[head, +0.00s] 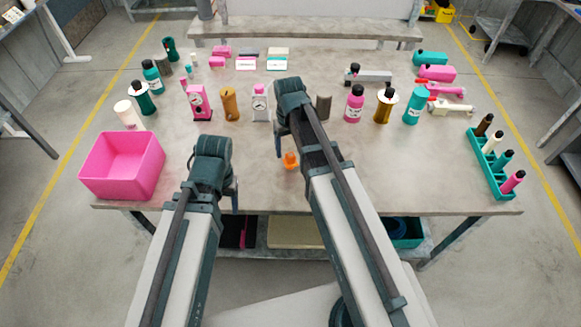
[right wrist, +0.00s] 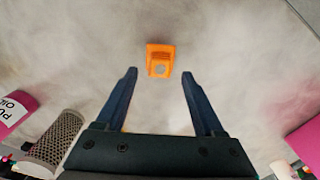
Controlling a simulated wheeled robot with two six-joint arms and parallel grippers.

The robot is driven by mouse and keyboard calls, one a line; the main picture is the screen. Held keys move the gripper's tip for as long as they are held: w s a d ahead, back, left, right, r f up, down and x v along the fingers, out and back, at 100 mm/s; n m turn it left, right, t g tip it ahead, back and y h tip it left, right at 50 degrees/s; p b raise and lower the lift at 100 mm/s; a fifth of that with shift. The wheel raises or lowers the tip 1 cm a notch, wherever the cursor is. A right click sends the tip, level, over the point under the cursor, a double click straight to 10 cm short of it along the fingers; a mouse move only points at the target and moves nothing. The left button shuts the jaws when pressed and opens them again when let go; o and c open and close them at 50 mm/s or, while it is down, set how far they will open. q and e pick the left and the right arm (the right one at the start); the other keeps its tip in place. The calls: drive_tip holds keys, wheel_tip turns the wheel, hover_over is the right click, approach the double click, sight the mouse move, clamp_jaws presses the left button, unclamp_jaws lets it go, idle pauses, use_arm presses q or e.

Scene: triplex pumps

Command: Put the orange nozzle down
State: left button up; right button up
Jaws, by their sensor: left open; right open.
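The small orange nozzle (head: 290,160) stands on the grey table near its front middle, beside my right arm. In the right wrist view the nozzle (right wrist: 160,58) shows a round hole and lies just beyond the fingertips, centred between them and apart from both. My right gripper (right wrist: 159,75) is open and empty; in the head view the right gripper (head: 281,122) is partly hidden by its own arm. My left gripper (head: 213,178) is open and empty over the table's front left, to the right of the pink bin.
The pink bin (head: 122,165) stands at the front left. Several bottles and pump parts line the table's back and sides, including a pink bottle (head: 355,104). A teal rack (head: 489,172) with bottles is at the right. The front right middle is clear.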

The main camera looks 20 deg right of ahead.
sight(290, 160)
use_arm(q)
drive_tip(key=shift+f, duration=0.4)
use_arm(e)
drive_tip(key=shift+f, duration=0.35)
wheel_tip(290, 160, down, 5)
drive_tip(key=b, duration=0.5)
drive_tip(key=shift+s+d+f, duration=0.1)
drive_tip(key=shift+s+f, duration=0.05)
use_arm(q)
wheel_tip(290, 160, down, 5)
drive_tip(key=shift+f, duration=0.1)
use_arm(e)
drive_tip(key=shift+c, duration=0.3)
clamp_jaws()
drive_tip(key=shift+r, duration=0.2)
